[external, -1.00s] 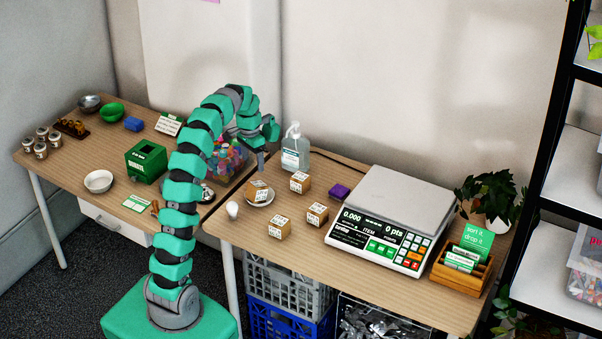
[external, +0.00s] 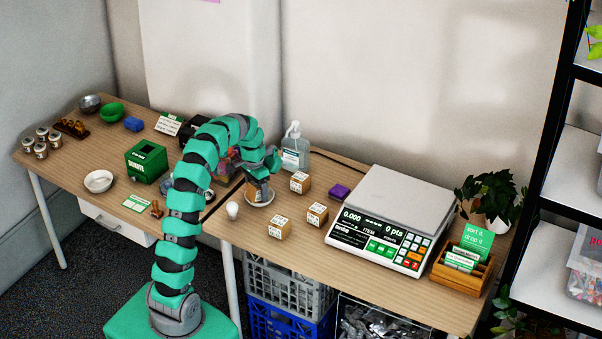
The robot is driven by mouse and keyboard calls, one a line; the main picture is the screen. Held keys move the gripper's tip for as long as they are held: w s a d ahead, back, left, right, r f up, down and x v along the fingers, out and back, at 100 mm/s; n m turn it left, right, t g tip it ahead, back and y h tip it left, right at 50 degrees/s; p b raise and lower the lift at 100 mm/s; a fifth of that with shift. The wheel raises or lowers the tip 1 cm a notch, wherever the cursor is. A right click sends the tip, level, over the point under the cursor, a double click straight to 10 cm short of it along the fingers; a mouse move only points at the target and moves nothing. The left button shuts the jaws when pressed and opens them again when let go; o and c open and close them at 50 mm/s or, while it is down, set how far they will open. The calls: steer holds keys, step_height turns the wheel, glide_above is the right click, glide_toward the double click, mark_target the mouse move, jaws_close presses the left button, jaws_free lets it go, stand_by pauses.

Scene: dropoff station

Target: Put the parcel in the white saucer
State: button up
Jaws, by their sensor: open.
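Three similar parcels stand on the wood nearby: one behind right (external: 300,182), one to the right (external: 317,214) and one in front (external: 279,228).
A white bulb (external: 232,210) stands left of the saucer. A sanitizer bottle (external: 294,150) is behind, and a purple block (external: 338,191) and a scale (external: 395,220) are to the right. A white bowl (external: 98,181) and a green box (external: 146,161) stand on the left table.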

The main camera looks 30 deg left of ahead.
steer(key=shift+f, duration=0.1)
steer(key=shift+c, duration=0.3)
steer(key=c, duration=1.1)
steer(key=shift+c, duration=0.2)
